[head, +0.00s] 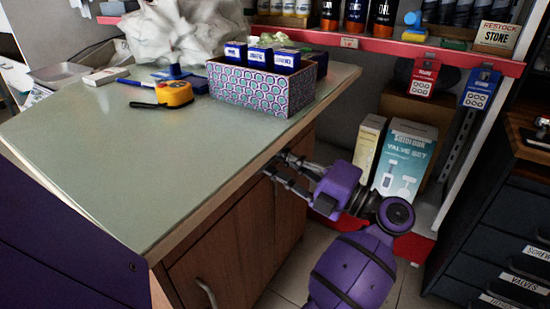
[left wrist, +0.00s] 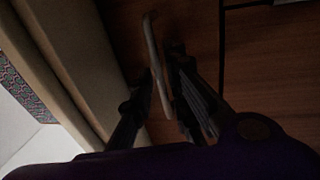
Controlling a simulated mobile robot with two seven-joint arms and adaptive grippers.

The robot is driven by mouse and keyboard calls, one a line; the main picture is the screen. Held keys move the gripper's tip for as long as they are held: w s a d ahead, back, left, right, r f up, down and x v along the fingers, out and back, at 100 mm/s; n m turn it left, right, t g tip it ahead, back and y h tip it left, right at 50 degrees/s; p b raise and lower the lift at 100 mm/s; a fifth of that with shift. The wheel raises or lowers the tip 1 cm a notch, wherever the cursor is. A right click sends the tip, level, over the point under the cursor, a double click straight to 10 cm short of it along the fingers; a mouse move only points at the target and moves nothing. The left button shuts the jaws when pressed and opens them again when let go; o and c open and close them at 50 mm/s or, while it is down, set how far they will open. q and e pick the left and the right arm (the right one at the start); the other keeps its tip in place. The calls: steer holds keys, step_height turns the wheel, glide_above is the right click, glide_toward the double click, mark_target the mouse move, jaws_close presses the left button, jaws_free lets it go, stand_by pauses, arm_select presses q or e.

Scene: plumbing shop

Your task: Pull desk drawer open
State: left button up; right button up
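The desk (head: 150,140) has a pale green top and brown wooden fronts (head: 235,240). My left gripper (head: 276,168) is at the desk's front, just below the top's edge near the far corner. In the left wrist view, a thin metal handle (left wrist: 151,40) on a brown wooden front (left wrist: 255,60) runs between the two fingers of my left gripper (left wrist: 162,65). The fingers stand apart on either side of it; firm contact cannot be made out in the dark picture. No open drawer gap shows. The drawer handle is hidden in the head view. My right gripper is not in view.
A patterned box (head: 262,95), a yellow tape measure (head: 174,94) and a white bag (head: 185,35) are on the desk. Another handle (head: 206,293) is lower on the front. Shelving with a valve set box (head: 403,160) and a dark drawer cabinet (head: 500,225) stand to the right.

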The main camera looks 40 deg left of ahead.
arm_select(q)
steer(key=shift+x, duration=0.85)
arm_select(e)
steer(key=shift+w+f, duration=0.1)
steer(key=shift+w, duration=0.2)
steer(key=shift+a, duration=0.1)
arm_select(q)
jaws_close()
